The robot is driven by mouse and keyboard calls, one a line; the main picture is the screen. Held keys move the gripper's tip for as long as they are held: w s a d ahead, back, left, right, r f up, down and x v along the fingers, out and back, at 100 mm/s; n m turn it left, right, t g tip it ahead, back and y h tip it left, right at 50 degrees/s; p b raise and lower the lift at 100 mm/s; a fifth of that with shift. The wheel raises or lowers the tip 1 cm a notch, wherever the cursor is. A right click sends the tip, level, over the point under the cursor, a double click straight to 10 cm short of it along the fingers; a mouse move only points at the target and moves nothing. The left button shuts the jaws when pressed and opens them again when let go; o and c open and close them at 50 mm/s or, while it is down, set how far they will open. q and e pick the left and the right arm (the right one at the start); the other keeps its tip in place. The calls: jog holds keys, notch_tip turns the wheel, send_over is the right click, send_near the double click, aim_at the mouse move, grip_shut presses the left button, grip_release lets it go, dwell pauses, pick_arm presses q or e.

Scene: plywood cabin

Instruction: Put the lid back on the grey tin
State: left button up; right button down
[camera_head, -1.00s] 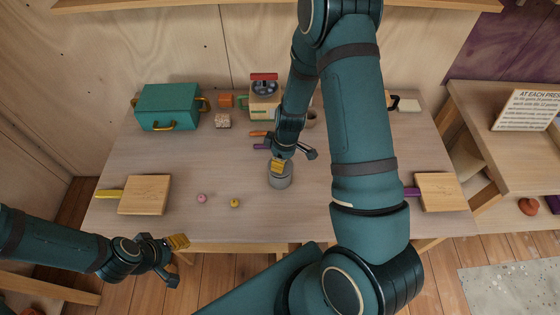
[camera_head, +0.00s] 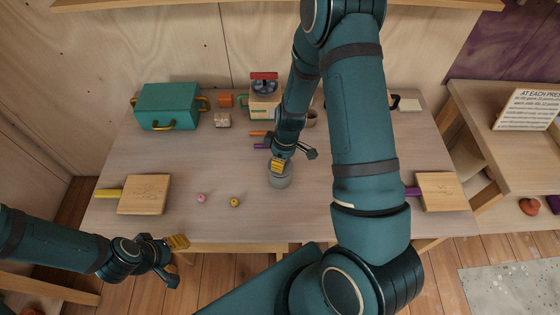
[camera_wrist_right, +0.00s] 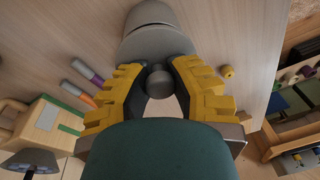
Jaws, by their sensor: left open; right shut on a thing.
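The grey tin (camera_head: 280,181) stands on the table near its middle; it also shows at the top of the right wrist view (camera_wrist_right: 150,13). My right gripper (camera_head: 279,164) is over the tin. In the right wrist view its yellow fingers (camera_wrist_right: 157,82) are shut on the dark round knob of the grey lid (camera_wrist_right: 156,45). The lid is at the tin's top and overlaps it in that view; I cannot tell whether it is seated or slightly above. My left gripper (camera_head: 176,259) is open and empty, off the table's front left edge.
A pink ring (camera_head: 201,198) and a yellow ring (camera_head: 235,202) lie left of the tin. Wooden boards lie at left (camera_head: 145,194) and right (camera_head: 441,192). A green case (camera_head: 168,105) and a scale (camera_head: 264,103) stand behind.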

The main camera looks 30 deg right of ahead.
jog(key=shift+f+b, duration=0.2)
jog(key=shift+b, duration=0.25)
dwell(1.3)
jog(key=shift+c, duration=1.3)
grip_release()
jog(key=shift+r, duration=0.1)
jog(key=shift+r+p, duration=2.4)
jog(key=shift+r, duration=1)
